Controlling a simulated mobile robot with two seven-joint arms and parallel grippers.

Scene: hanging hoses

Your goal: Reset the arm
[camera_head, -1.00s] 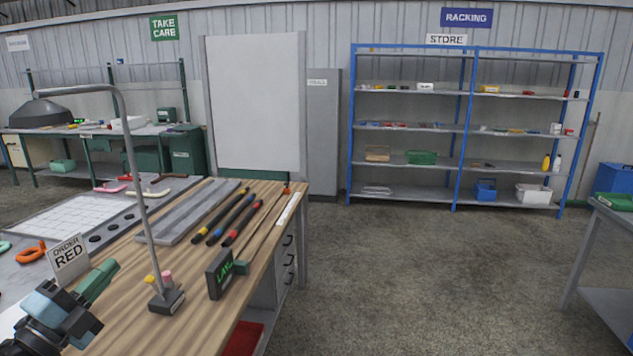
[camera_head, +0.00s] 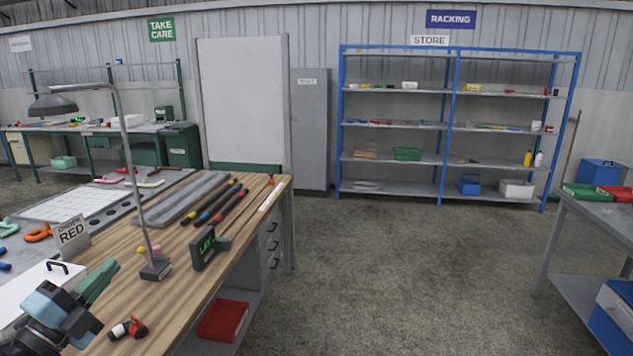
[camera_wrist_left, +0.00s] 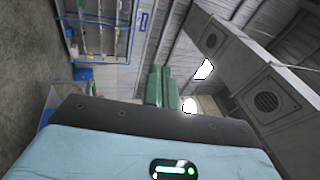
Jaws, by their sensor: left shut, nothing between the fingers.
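My left gripper (camera_head: 97,280) is in the lower left of the head view, above the front of the wooden workbench (camera_head: 215,260). Its green fingers are together with nothing between them. In the left wrist view the shut green fingers (camera_wrist_left: 161,88) point away from the camera, towards the wall and roof. My right gripper is not in view. An "ORDER RED" sign (camera_head: 72,236) stands on the bench beyond the left gripper.
A lamp (camera_head: 128,150) rises from the bench near a small dark display (camera_head: 207,248). A black and red fitting (camera_head: 129,328) lies near the front edge. A red tray (camera_head: 223,320) sits below. Blue racking (camera_head: 447,125) stands behind open floor; a grey table (camera_head: 590,225) is at right.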

